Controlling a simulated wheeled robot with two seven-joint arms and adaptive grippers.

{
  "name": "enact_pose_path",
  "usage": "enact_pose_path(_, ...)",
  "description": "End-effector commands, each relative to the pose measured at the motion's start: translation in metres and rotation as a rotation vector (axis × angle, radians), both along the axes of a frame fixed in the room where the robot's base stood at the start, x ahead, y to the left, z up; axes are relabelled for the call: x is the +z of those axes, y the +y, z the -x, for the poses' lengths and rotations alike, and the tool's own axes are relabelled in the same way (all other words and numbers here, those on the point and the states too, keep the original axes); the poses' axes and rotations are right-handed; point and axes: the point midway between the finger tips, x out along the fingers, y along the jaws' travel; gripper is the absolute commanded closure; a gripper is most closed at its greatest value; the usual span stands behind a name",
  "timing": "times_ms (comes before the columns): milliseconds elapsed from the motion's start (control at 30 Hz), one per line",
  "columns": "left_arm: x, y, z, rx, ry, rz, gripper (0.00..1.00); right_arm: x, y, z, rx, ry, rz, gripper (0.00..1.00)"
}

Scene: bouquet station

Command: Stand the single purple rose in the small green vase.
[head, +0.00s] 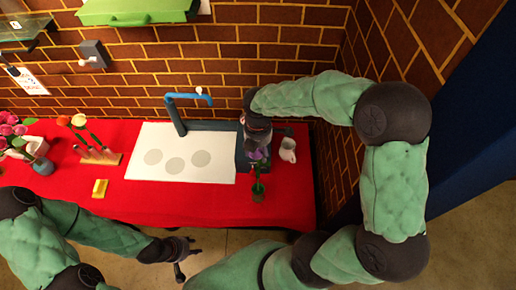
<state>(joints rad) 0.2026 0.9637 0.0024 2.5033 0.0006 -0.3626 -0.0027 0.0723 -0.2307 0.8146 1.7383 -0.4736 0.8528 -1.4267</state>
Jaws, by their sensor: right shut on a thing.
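The purple rose (255,155) is at the right side of the red table, bloom toward the wall. My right gripper (257,146) is shut on it near the bloom, partly hiding it. Its green stem runs toward the front and overlaps the small green vase (258,194), which stands near the table's front edge. I cannot tell whether the stem's end is inside the vase mouth or only in front of it. My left gripper (186,258) is open and empty, in front of the table edge and away from the vase.
A white jug (288,149) stands right of my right gripper. A flower rack (102,157), yellow block (100,188) and bouquet (14,131) are at left.

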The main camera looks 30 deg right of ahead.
Motion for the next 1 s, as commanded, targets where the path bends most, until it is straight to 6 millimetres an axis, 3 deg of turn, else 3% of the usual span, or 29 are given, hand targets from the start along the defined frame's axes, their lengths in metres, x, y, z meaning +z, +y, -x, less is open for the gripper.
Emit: enact_pose_path(1000, -0.043, 0.0, 0.0, 0.0, 0.0, 0.0, 0.6, -0.062, 0.0, 0.0, -0.001, 0.001, 0.0, 0.74)
